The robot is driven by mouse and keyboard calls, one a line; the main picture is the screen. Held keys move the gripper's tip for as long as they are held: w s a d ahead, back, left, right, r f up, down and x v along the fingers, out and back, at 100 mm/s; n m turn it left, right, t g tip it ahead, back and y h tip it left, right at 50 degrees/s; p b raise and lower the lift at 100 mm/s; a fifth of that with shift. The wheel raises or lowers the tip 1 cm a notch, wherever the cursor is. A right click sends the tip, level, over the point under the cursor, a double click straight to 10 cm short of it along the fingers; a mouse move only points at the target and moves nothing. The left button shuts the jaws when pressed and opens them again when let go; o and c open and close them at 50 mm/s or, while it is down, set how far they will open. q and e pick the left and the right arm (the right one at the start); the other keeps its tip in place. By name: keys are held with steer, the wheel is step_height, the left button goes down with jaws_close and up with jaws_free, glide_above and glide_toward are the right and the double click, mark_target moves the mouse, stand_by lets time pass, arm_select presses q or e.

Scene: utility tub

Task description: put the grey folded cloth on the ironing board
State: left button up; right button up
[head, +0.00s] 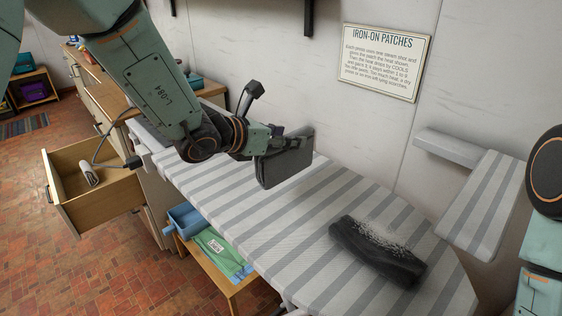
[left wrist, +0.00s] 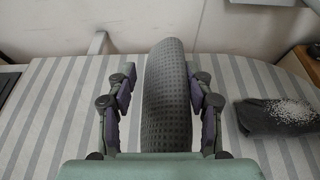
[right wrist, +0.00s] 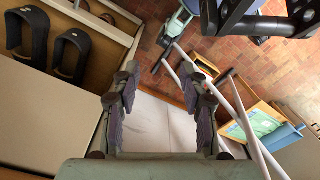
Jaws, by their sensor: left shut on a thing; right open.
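My left gripper (head: 268,139) is shut on the grey folded cloth (head: 287,161), a flat, dark grey bundle held upright on edge over the far part of the ironing board (head: 300,215). In the left wrist view the cloth (left wrist: 167,100) has a dotted weave and stands between the fingers (left wrist: 163,105). It looks raised above the striped cover; any contact along its lower edge is hard to tell. My right gripper (right wrist: 162,105) is open and empty in the right wrist view; the head view shows only part of my right arm.
A dark bundle with white flecks (head: 375,252) lies on the board's near right part; the middle of the board is clear. A small striped sleeve board (head: 482,205) stands at the right. An open drawer (head: 95,190) and a low shelf with a blue bin (head: 187,219) are at the left.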

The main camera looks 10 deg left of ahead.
arm_select(q)
steer(key=f, duration=0.1)
steer(key=a+f, duration=0.1)
steer(key=shift+w+a+f, duration=0.15)
steer(key=shift+w+f, duration=0.05)
steer(key=shift+f, duration=0.2)
steer(key=f, duration=0.2)
steer(key=shift+s+d+f, duration=0.3)
steer(key=shift+d, duration=0.05)
steer(key=shift+w+d, duration=0.15)
steer(key=shift+w+a+f, duration=0.2)
steer(key=o, duration=0.7)
steer(key=shift+s+a+b, duration=0.1)
steer(key=shift+a+b, duration=0.1)
steer(key=shift+b, duration=0.1)
steer(key=shift+o, duration=0.7)
steer(key=shift+s, duration=0.1)
steer(key=o, duration=0.3)
steer(key=shift+s+d+r, duration=0.1)
steer(key=shift+d+r, duration=0.05)
steer(key=shift+d, duration=0.1)
steer(key=shift+w+a+f, duration=0.1)
steer(key=shift+w+f, duration=0.1)
steer(key=shift+w, duration=0.05)
steer(key=shift+p+v, duration=0.5)
steer(key=shift+v, duration=5.65)
